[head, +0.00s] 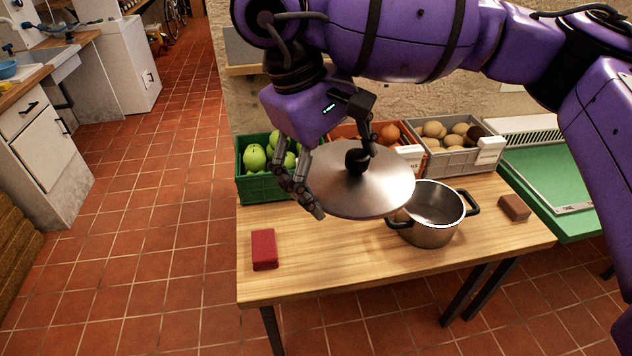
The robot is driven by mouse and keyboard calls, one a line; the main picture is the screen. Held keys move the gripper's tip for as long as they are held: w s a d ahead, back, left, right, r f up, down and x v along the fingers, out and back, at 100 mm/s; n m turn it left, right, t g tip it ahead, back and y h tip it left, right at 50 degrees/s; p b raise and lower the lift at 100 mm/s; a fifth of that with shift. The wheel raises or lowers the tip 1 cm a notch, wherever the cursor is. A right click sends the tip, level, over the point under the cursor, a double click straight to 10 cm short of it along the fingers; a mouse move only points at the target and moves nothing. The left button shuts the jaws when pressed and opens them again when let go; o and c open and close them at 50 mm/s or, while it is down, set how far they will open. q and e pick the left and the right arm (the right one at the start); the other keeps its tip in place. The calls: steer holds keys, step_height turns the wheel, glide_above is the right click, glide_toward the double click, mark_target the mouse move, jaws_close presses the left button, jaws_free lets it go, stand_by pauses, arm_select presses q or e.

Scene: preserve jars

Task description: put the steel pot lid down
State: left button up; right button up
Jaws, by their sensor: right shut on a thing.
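The steel pot lid (385,190) is a round, shiny disc with a black knob (357,160). My right gripper (338,180) is shut on the lid, with one finger at the knob and another at its left edge. The exact contact is partly hidden. The lid appears held above the wooden table (330,265). The steel pot (436,222) stands open on the table to the right, with black side handles. The lid's right edge overlaps the pot's left rim in the picture. My left gripper is not in view.
A red block (264,250) lies at the table's front left, and a brown block (514,208) at the right. A green crate (262,190) of green fruit, an orange crate (345,130) and a grey crate (462,162) of potatoes line the back. The front middle is clear.

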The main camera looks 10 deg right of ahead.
steer(key=shift+s+d+r+m, duration=0.35)
steer(key=shift+d+r+m, duration=0.15)
steer(key=shift+r, duration=0.25)
steer(key=shift+a, duration=0.2)
steer(key=w+a+m+g, duration=0.2)
steer(key=w+a+m, duration=0.3)
steer(key=w+a, duration=0.4)
steer(key=s+d+f, duration=0.5)
steer(key=d+f, duration=0.3)
steer(key=s+d+f, duration=0.6)
steer(key=d+f, duration=0.2)
steer(key=d, duration=0.1)
steer(key=shift+s+d+f, duration=0.15)
